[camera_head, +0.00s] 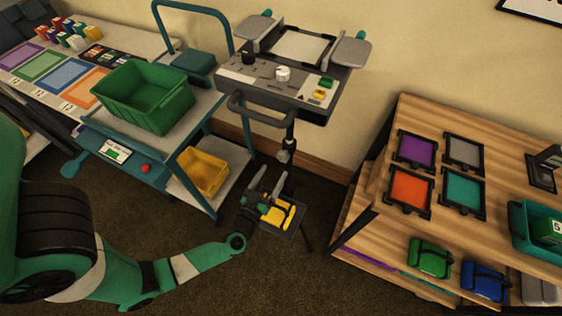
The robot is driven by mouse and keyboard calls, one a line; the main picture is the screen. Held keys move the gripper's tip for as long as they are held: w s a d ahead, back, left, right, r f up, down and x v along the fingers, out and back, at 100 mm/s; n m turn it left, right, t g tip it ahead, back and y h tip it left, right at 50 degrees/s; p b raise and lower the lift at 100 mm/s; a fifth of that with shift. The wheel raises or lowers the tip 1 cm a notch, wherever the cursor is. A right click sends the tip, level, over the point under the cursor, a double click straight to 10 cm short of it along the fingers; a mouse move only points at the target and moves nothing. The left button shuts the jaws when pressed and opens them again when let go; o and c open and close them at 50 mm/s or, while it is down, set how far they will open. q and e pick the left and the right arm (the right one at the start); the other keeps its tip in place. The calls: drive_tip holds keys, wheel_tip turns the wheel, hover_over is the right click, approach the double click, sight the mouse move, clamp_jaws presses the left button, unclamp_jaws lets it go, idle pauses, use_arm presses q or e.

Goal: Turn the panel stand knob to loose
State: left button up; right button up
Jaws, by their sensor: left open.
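The panel stand (290,135) is at the upper middle, a grey control panel on a dark post. A black knob (248,58) and a white knob (283,74) sit on the panel face. A small light-coloured fitting (284,156) shows low on the post; I cannot tell if it is a knob. The knob settings are too small to read. My left gripper (269,181) is open below the panel, near the lower post, apart from the panel knobs, with nothing visible between its fingers. My right gripper is not in view.
A teal cart with a green bin (145,96) and a yellow bin (203,172) stands left of the panel stand. A wooden shelf (385,190) with coloured frames is at the right. A small tray with yellow pieces (277,215) is beside my left gripper.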

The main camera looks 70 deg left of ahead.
sight(281, 159)
use_arm(q)
drive_tip(key=b+x, duration=0.1)
drive_tip(key=x, duration=0.5)
drive_tip(key=shift+w, duration=0.15)
clamp_jaws()
